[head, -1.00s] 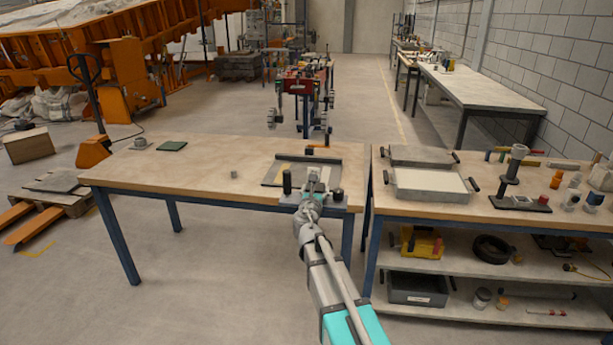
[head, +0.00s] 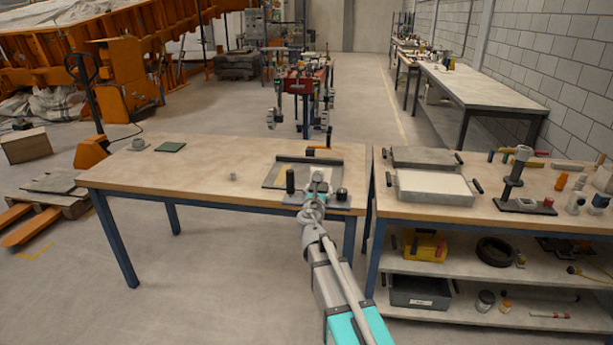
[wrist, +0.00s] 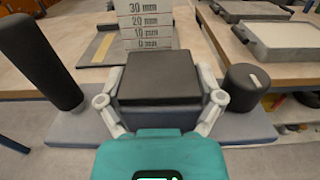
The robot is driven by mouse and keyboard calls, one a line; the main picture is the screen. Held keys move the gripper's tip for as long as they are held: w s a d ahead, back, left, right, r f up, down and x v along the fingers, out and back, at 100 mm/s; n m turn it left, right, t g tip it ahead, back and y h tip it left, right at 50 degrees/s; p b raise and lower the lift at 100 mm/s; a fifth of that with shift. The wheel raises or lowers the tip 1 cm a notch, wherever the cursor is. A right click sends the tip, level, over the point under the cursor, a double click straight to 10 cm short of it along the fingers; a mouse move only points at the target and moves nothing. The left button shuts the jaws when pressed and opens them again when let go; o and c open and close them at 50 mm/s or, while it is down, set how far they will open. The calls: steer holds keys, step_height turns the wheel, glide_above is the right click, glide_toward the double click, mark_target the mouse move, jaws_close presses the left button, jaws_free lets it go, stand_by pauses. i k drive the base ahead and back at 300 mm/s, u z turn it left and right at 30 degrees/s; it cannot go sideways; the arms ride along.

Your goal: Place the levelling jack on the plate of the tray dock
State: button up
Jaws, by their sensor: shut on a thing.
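I take the levelling jack to be the grey base plate (head: 328,202) with a black post on its left, a black knob on its right and a dark-topped block (wrist: 160,78) in the middle. My gripper (wrist: 160,100) is shut on that block, one finger on each side. A white scale marked 0 to 30 mm stands behind the block. The jack is at the near edge of the wooden table; whether it touches the table I cannot tell. The tray dock seems to be the dark plate (head: 274,174) with a raised back edge, just behind the jack and partly hidden.
A second bench (head: 400,212) on the right carries a tray of white material (head: 433,187), a dark stand (head: 514,180) and small bottles.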

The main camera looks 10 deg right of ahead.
mark_target(305, 172)
steer(key=i, duration=0.95)
